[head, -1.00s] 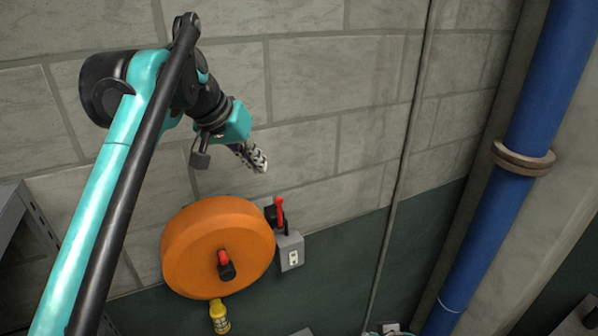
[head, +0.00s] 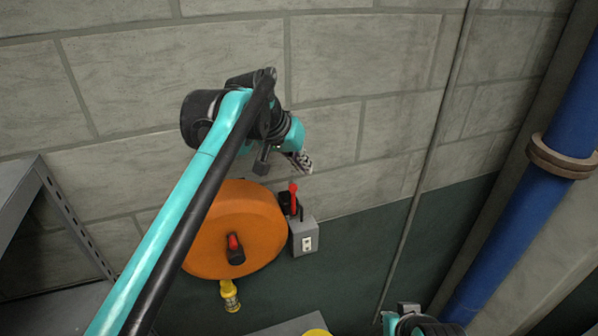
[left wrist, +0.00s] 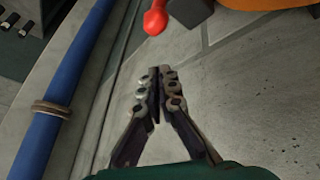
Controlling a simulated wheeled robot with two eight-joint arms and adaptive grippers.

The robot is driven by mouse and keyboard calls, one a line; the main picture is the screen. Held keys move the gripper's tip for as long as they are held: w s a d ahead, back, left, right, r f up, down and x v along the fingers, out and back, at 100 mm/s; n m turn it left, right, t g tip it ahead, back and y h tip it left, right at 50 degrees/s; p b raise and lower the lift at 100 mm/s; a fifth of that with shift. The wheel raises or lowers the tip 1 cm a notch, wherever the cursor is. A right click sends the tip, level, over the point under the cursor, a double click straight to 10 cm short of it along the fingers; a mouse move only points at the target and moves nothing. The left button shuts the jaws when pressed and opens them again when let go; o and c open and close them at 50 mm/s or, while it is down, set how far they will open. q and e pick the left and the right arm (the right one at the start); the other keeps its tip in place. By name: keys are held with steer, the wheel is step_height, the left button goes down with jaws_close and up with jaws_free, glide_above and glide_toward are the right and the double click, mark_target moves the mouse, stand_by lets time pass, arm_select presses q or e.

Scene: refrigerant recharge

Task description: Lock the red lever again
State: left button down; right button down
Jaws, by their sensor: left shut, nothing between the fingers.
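The red lever (head: 293,197) stands upright on a black mount just above a grey box, at the right edge of an orange reel. Its red knob (left wrist: 155,20) shows at the top of the left wrist view. My left gripper (head: 306,168) is shut and empty in front of the wall, above and slightly right of the lever in the head view, apart from it. Its shut fingers (left wrist: 158,73) point toward the knob in the left wrist view, with a gap between. Part of my right arm shows at the bottom of the head view; its fingers cannot be made out.
The orange reel (head: 262,232) has a second red handle (head: 234,242) at its centre. A yellow fitting (head: 230,297) hangs below it. The grey box (head: 305,237) is on the wall. A thick blue pipe (head: 540,200) runs at right, and grey shelving (head: 65,215) stands at left.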

mark_target(293, 201)
arm_select(q)
steer(key=s, duration=0.1)
steer(key=s+a, duration=0.1)
steer(key=s, duration=0.1)
steer(key=shift+f, duration=0.2)
steer(key=shift+s+a+r+p, duration=0.1)
steer(key=shift+s+a+p, duration=0.15)
steer(key=shift+a, duration=0.25)
steer(key=shift+s+a+p, duration=0.15)
steer(key=shift+s+a, duration=0.1)
steer(key=shift+a, duration=0.25)
arm_select(e)
steer(key=shift+s+r, duration=0.15)
steer(key=shift+r, duration=0.4)
arm_select(q)
steer(key=shift+d, duration=0.15)
arm_select(e)
steer(key=shift+a, duration=0.1)
